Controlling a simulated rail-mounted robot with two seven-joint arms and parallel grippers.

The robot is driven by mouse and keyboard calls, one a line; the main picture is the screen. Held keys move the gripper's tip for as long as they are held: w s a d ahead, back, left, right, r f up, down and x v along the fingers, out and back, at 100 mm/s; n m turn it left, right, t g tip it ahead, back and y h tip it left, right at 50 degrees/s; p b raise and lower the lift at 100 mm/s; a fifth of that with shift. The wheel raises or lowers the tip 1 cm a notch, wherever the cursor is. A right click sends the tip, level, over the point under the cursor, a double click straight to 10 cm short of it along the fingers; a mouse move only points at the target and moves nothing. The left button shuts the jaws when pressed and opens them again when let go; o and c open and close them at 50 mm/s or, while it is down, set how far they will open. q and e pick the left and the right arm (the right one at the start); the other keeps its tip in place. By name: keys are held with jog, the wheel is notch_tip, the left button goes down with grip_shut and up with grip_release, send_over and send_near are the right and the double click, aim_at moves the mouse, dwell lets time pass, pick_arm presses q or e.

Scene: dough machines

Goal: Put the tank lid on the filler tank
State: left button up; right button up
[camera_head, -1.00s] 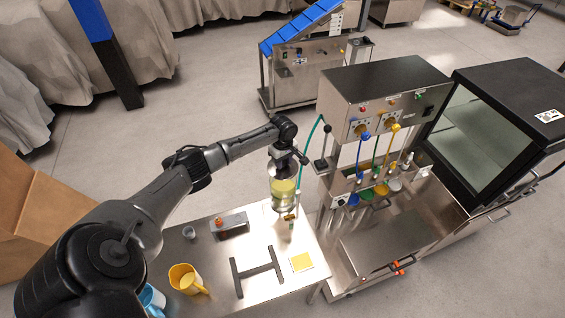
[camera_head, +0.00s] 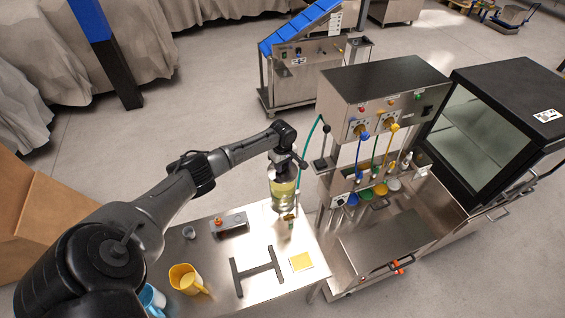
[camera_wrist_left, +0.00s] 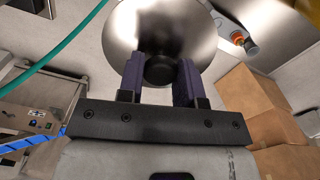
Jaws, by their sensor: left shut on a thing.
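The filler tank (camera_head: 283,188) is a clear upright cylinder with yellow-green contents at the table's back right corner. My left gripper (camera_head: 281,158) is directly over its top, pointing down. In the left wrist view, my left gripper (camera_wrist_left: 160,78) is shut on the black knob of the tank lid (camera_wrist_left: 190,30), a round shiny steel disc. In the head view the lid is mostly hidden by the gripper, at or just above the tank's rim. I cannot tell whether it touches. My right gripper is not in view.
A green hose (camera_head: 309,150) runs close beside my gripper. The filling machine (camera_head: 375,100) stands to the right.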

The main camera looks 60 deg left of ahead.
aim_at(283, 174)
pick_arm(q)
jog(key=shift+f+b, duration=0.8)
jog(key=shift+f, duration=1.25)
jog(key=shift+r+p, duration=0.1)
jog(key=shift+p, duration=0.3)
jog(key=shift+p, duration=0.4)
jog(key=shift+f+b, duration=0.6)
jog(key=shift+f, duration=0.45)
